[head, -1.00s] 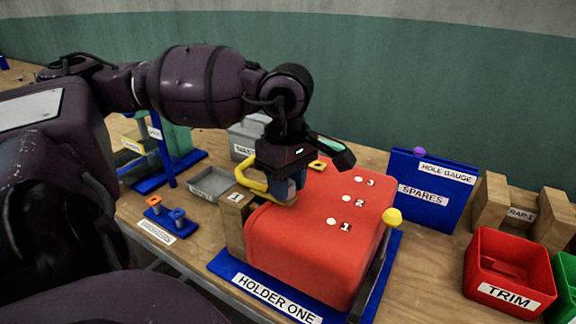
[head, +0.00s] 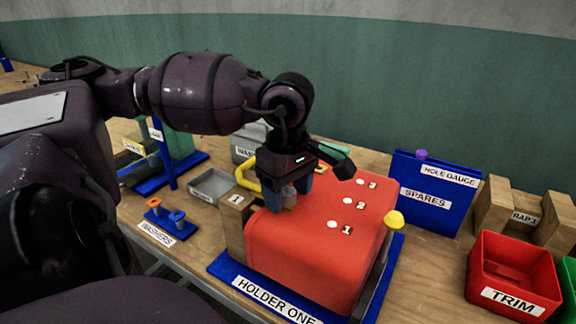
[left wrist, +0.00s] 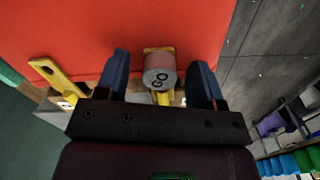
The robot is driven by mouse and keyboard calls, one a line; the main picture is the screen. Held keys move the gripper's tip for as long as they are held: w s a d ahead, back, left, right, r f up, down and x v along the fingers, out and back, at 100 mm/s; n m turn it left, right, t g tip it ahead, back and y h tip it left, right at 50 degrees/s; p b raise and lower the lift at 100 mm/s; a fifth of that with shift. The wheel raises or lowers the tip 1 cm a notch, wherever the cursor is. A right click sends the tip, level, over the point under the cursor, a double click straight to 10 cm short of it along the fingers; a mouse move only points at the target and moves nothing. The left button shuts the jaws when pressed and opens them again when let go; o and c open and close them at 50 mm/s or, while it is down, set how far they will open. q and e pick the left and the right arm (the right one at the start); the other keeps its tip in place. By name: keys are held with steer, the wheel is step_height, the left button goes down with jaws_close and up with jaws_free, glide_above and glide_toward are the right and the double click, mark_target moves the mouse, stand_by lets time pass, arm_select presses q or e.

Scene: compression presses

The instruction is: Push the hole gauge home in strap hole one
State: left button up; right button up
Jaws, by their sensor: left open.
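My left gripper (head: 288,196) is open over the left end of the red block (head: 310,250). Its blue fingers stand on either side of a grey cylinder marked GO, the hole gauge (head: 289,197). In the left wrist view the gauge (left wrist: 158,74) shows between the fingers (left wrist: 160,76), with gaps at both sides. The gauge's lower part and the strap hole are hidden. My right gripper is not in view.
The block sits in blue holder one (head: 222,268), with a wooden piece (head: 236,222) at its left and a yellow-knobbed lever (head: 394,219) at its right. A blue spares rack (head: 425,215) and red trim bin (head: 512,268) stand at right. A washer stand (head: 172,226) is at left.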

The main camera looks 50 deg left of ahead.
mark_target(288, 191)
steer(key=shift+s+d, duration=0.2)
arm_select(q)
steer(key=shift+r, duration=0.3)
step_height(288, 191, up, 9)
steer(key=shift+f+p, duration=0.1)
steer(key=shift+p, duration=0.35)
steer(key=shift+r, duration=0.7)
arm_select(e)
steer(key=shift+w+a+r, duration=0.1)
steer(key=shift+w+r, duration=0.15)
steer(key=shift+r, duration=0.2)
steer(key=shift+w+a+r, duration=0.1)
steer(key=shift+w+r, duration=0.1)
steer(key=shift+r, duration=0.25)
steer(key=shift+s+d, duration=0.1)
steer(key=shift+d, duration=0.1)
